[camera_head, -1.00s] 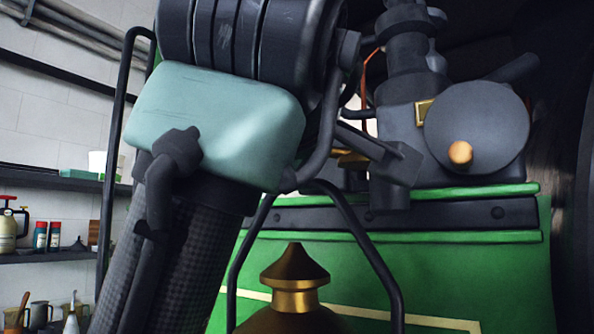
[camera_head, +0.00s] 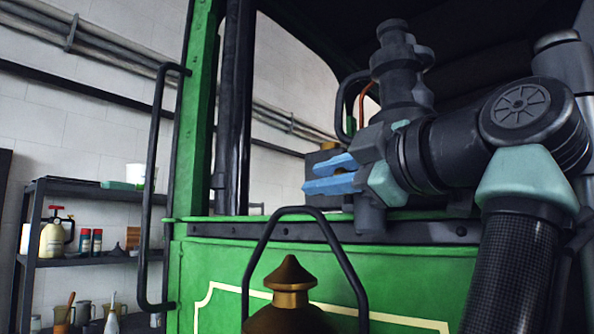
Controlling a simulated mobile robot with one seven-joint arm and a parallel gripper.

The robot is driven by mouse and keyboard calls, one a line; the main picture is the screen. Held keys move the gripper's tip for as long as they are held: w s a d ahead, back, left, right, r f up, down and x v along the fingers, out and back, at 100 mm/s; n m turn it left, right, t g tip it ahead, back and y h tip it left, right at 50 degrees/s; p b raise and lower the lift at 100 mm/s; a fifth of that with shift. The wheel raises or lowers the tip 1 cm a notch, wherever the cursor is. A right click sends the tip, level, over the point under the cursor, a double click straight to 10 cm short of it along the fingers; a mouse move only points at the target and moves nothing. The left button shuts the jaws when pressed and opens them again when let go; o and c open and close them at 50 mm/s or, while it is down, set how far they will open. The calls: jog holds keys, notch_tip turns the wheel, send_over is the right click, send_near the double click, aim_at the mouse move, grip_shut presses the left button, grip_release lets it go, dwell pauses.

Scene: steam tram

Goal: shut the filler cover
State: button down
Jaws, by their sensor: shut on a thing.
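My gripper (camera_head: 312,180) has two blue fingers, one above the other, pointing left over the green ledge in front of the dark fittings. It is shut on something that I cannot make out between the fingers. The filler cover cannot be picked out now. A round grey disc with a brass-coloured knob, which may be this cover, showed in the earlier view. My wrist and arm now fill the area where it stood, so its present position and angle are hidden.
A dark upright fitting (camera_head: 398,62) stands just behind my gripper. A brass dome (camera_head: 290,275) and a black curved rail (camera_head: 330,240) stand in front of the green panel (camera_head: 225,270). A black handrail (camera_head: 155,200) is left. Shelves (camera_head: 85,190) with bottles stand behind.

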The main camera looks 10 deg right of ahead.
jog(key=shift+s+d+f+n+g+y, duration=0.2)
jog(key=shift+n+g+y, duration=0.35)
jog(key=shift+y, duration=0.45)
jog(key=c, duration=0.9)
grip_release()
jog(key=shift+o, duration=0.7)
jog(key=shift+a+r, duration=0.1)
